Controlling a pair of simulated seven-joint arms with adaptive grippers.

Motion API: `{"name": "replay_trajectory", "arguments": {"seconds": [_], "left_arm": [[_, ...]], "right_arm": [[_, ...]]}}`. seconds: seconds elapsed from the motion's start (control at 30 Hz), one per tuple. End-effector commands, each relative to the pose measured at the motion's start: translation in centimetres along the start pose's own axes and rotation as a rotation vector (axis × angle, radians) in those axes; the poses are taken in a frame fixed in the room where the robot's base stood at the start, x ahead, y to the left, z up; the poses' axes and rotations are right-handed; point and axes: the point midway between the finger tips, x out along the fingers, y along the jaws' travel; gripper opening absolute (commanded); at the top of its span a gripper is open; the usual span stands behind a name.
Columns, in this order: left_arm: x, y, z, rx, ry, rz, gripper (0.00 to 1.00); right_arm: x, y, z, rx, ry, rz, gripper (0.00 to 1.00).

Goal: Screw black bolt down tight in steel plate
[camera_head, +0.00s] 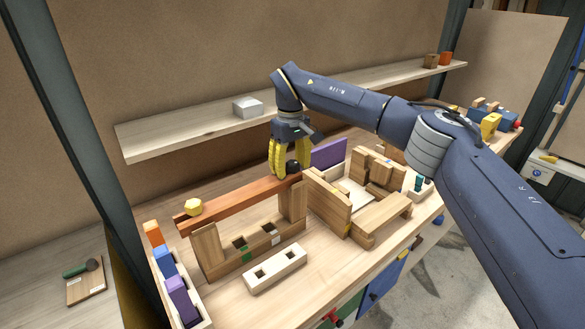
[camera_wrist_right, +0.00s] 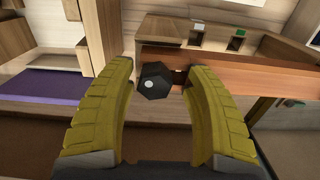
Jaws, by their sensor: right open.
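A black bolt (camera_head: 292,166) is at the right end of a reddish-brown beam (camera_head: 240,203) in the head view. In the right wrist view the dark faceted bolt head (camera_wrist_right: 153,80) shows between my yellow fingers, beside the end of the beam (camera_wrist_right: 225,75). My right gripper (camera_head: 288,174) points down over the bolt. It is open, with one finger on each side of the bolt head, and a gap shows on the right in the wrist view (camera_wrist_right: 168,78). I cannot make out a steel plate; what lies under the bolt is hidden. My left gripper is not in view.
Wooden blocks (camera_head: 328,203) stand close right of my right gripper, with a purple panel (camera_head: 328,152) behind. A pale two-hole block (camera_head: 275,268) lies in front. A shelf (camera_head: 190,128) runs behind.

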Motion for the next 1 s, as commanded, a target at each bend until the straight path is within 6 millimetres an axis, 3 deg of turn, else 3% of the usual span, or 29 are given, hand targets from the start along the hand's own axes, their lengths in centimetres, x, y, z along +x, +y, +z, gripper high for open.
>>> {"name": "replay_trajectory", "arguments": {"seconds": [0.3, 0.5, 0.73, 1.0], "left_arm": [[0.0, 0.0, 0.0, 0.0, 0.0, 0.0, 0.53], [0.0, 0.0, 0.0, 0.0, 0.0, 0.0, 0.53], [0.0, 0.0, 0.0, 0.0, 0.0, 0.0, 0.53], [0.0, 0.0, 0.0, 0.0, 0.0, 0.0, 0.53]], "right_arm": [[-6.0, 0.5, 0.0, 0.008, 0.01, 0.007, 0.53], [-9.0, 0.6, 0.0, 0.01, 0.011, 0.008, 0.53], [-10.8, 0.6, 0.1, 0.01, 0.011, 0.007, 0.53], [-10.9, 0.6, 0.0, -0.012, 0.017, -0.016, 0.53]]}}
